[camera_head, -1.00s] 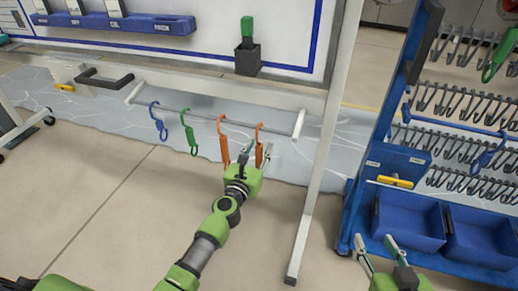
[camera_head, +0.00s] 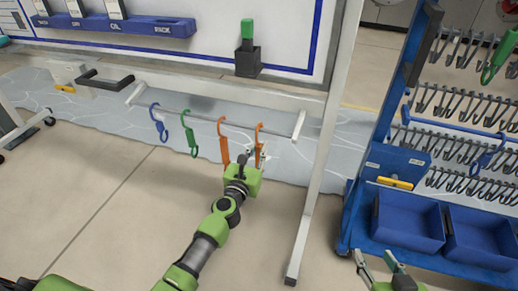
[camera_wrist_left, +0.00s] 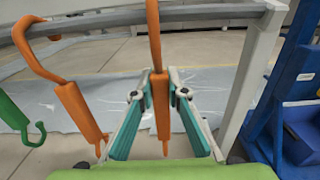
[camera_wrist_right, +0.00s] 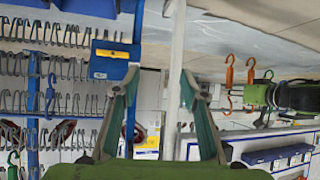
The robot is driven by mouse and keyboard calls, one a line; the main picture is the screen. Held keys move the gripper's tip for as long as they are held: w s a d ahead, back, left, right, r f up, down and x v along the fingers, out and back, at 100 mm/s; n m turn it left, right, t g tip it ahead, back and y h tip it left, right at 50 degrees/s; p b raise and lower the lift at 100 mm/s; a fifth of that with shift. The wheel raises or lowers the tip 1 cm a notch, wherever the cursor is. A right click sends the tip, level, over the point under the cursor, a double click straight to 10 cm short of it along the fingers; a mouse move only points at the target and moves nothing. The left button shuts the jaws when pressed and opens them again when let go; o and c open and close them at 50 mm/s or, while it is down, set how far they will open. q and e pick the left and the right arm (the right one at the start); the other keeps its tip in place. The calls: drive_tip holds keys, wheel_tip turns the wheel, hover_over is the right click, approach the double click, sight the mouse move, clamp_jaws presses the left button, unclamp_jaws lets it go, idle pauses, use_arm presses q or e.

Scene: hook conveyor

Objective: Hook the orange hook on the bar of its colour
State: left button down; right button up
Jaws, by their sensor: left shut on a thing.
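Two orange hooks hang from the grey rail (camera_head: 195,117): one on the left (camera_head: 223,150) and one on the right (camera_head: 258,134). In the left wrist view, the right orange hook (camera_wrist_left: 155,45) stands between my fingers and the left one (camera_wrist_left: 75,105) hangs beside them. My left gripper (camera_head: 253,154) is shut on the right orange hook's thick lower part, which still hangs upright at the rail. My right gripper (camera_head: 376,258) is open and empty, low in front of the blue rack. I see no orange bar.
A blue hook (camera_head: 160,127) and a green hook (camera_head: 189,140) hang further left on the rail. A white post (camera_head: 318,165) stands right of my left gripper. The blue rack (camera_head: 362,190) at right carries many grey hooks and bins (camera_head: 408,222). Open floor lies left.

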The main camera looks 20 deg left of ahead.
use_arm(q)
drive_tip(key=shift+s+r, duration=0.1)
drive_tip(key=shift+r, duration=0.4)
drive_tip(key=shift+s+r+p, duration=0.1)
drive_tip(key=shift+r+p, duration=0.25)
drive_tip(key=shift+p, duration=0.2)
drive_tip(key=shift+s+r+p, duration=0.1)
drive_tip(key=shift+r+p, duration=0.3)
drive_tip(key=shift+r, duration=0.25)
drive_tip(key=shift+s+p, duration=0.25)
drive_tip(key=shift+p, duration=0.05)
drive_tip(key=shift+s, duration=1.2)
approach(258, 144)
drive_tip(key=shift+s+a, duration=0.15)
drive_tip(key=shift+s, duration=1.6)
use_arm(e)
drive_tip(key=s+d+f+g+h, duration=0.1)
drive_tip(key=s+d+f+g, duration=0.1)
drive_tip(key=s, duration=0.4)
drive_tip(key=s+d+f+g, duration=0.2)
drive_tip(key=s+f+g, duration=0.2)
drive_tip(key=s+f, duration=0.1)
drive_tip(key=shift+s+f+g+h, duration=0.15)
drive_tip(key=shift+s+g+h, duration=0.25)
drive_tip(key=shift+s, duration=0.45)
drive_tip(key=shift+d, duration=0.1)
